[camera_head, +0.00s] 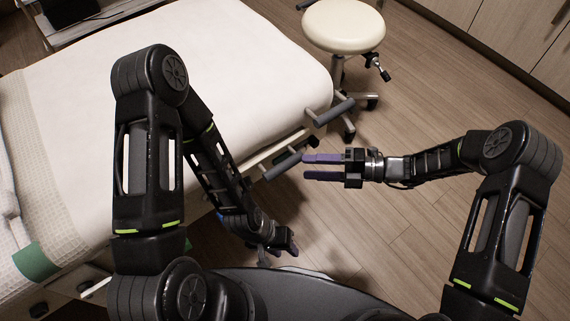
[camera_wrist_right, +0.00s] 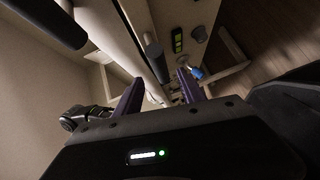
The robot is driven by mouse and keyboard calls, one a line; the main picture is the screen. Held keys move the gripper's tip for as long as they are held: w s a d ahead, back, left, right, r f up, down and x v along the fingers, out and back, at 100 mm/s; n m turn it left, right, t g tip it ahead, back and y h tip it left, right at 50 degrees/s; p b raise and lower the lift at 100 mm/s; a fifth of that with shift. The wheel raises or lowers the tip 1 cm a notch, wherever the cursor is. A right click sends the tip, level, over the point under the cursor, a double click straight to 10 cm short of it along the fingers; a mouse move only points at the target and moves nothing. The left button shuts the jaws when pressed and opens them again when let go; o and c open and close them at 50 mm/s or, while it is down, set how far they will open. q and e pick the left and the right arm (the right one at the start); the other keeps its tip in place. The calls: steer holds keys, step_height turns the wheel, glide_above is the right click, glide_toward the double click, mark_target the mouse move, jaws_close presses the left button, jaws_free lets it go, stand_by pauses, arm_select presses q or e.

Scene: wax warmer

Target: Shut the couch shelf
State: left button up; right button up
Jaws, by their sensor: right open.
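The white-topped couch (camera_head: 215,65) fills the left and middle of the head view. A metal frame with dark grey padded handles (camera_head: 335,110) sticks out at its right end. I cannot clearly make out the couch shelf. My right gripper (camera_head: 304,168) is open and empty, pointing left toward the lower padded handle (camera_head: 284,166), with a small gap visible. In the right wrist view, its purple fingers (camera_wrist_right: 160,88) are apart below a pale beam and grey cylinders (camera_wrist_right: 153,52). My left gripper (camera_head: 288,244) is low beside the couch, small and dark; its jaws are unclear.
A round cream stool (camera_head: 344,26) stands beyond the couch end. Cabinets (camera_head: 510,35) line the upper right. The wooden floor (camera_head: 430,95) between stool and right arm is clear. A panel with yellow-green marks (camera_wrist_right: 178,40) shows in the wrist view.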

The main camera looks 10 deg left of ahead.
mark_target(292, 166)
steer(key=shift+a, duration=0.1)
steer(key=a, duration=0.5)
steer(key=a+f, duration=0.1)
steer(key=a, duration=0.1)
steer(key=shift+s+a, duration=0.25)
steer(key=shift+s, duration=0.15)
jaws_close()
stand_by(1.1)
